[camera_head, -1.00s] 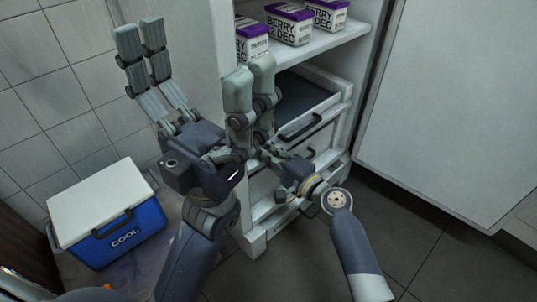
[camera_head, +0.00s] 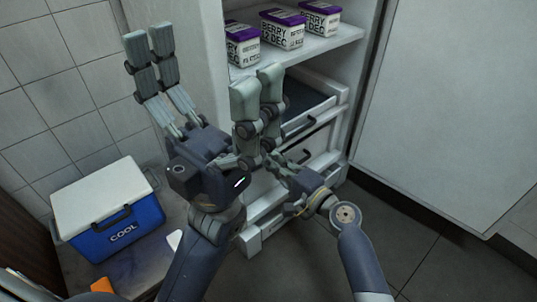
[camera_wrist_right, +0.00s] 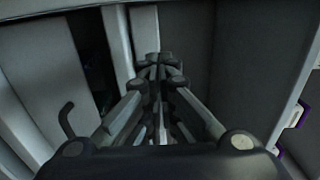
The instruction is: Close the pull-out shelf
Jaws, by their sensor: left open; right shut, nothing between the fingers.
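My left gripper (camera_head: 148,42) is open and empty, further left in front of the tiled wall and cabinet side.
Berry boxes (camera_head: 282,30) with purple lids stand on the upper shelf (camera_head: 328,43). Lower drawers (camera_head: 312,152) sit under the tray. A large white door (camera_head: 440,100) stands at right. Floor at lower right is clear.

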